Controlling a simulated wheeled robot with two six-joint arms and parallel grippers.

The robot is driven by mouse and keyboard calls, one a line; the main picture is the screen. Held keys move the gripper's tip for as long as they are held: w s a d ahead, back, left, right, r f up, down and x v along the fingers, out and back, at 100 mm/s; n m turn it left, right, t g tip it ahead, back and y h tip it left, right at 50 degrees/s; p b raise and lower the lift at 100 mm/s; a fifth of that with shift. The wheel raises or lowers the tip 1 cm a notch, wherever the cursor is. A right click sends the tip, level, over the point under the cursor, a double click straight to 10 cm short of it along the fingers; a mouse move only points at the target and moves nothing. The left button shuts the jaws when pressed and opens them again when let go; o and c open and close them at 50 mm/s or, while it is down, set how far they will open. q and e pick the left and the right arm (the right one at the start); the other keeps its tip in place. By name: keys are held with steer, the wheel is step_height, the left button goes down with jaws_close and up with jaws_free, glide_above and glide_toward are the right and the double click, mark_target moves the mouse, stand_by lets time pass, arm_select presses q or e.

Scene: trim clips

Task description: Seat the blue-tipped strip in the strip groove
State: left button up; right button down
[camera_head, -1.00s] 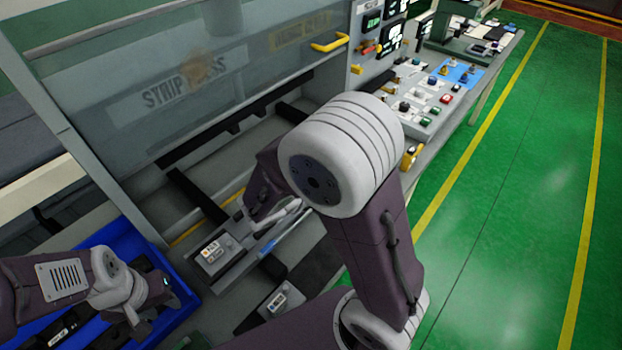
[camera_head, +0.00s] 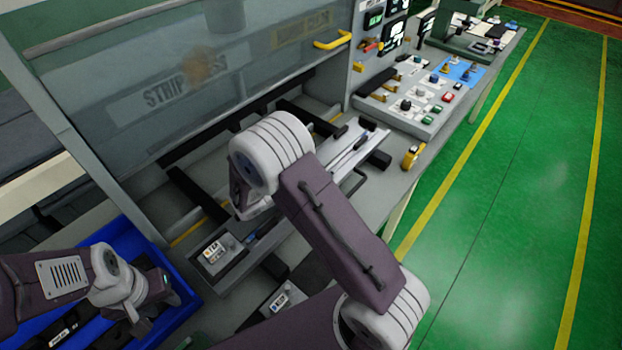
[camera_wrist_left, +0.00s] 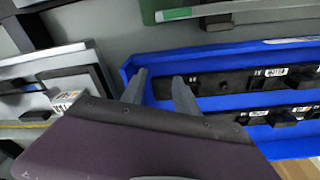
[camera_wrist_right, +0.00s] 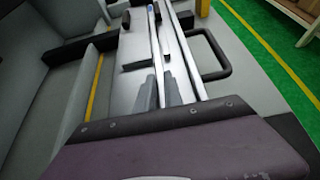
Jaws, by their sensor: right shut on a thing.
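My right gripper (camera_wrist_right: 161,92) is low over the long grey fixture (camera_head: 352,150) on the bench; its fingers are closed around a thin, light strip (camera_wrist_right: 157,50) running lengthwise along the fixture. In the head view my right arm hides these fingers. A small blue end (camera_head: 262,230) shows just below the arm, near the fixture's near end. I cannot tell whether the strip is down in the groove or just above it.
The blue bin holds several black labelled parts (camera_wrist_left: 225,82). A small labelled block (camera_head: 214,254) stands at the fixture's near end. A dark looped handle (camera_wrist_right: 222,60) stands beside the fixture. A control panel (camera_head: 420,100) and a clear guard (camera_head: 150,85) bound the bench.

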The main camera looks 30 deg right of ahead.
steer(key=shift+s, duration=0.1)
steer(key=shift+f, duration=0.15)
steer(key=c, duration=1.5)
jaws_free()
